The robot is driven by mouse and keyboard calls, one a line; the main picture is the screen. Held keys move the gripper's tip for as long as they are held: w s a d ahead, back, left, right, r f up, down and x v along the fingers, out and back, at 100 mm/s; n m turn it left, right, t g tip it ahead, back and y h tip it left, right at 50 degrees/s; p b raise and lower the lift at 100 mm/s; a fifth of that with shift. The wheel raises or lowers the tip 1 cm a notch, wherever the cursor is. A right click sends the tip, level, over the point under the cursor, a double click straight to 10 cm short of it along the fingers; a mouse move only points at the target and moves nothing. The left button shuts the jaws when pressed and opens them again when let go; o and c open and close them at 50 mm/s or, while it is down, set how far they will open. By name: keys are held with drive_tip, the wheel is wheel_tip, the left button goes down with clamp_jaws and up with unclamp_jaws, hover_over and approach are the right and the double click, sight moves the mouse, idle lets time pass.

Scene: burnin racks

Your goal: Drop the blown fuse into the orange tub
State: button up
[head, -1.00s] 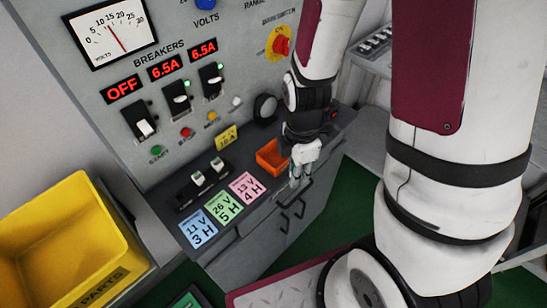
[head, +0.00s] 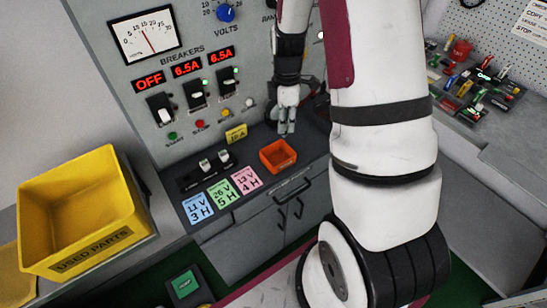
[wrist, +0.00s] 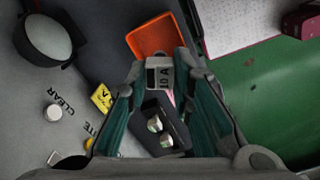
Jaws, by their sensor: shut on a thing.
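My gripper (head: 286,128) is in front of the panel, just above and behind the orange tub in the head view. In the wrist view my gripper (wrist: 160,84) is shut on a small grey-white fuse (wrist: 160,74) marked 10 A, held between the fingertips. In the head view the fuse is too small to make out. The small open orange tub (head: 278,156) stands on the dark ledge; it also shows in the wrist view (wrist: 154,35), beyond the fuse. The tub's inside looks empty in the head view.
A black fuse block (head: 207,172) with pale fuses sits left of the tub, beside a yellow tag (head: 236,134) and coloured cards (head: 222,192). A large yellow USED PARTS bin (head: 88,248) stands at left. Breakers and a round black knob (wrist: 50,38) project from the panel.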

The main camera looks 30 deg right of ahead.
sight(284, 135)
drive_tip(key=shift+f+b, duration=1)
drive_tip(key=shift+f, duration=1.5)
drive_tip(key=o, duration=1)
drive_tip(key=shift+r, duration=0.1)
wheel_tip(284, 135, up, 12)
drive_tip(key=shift+f, duration=0.1)
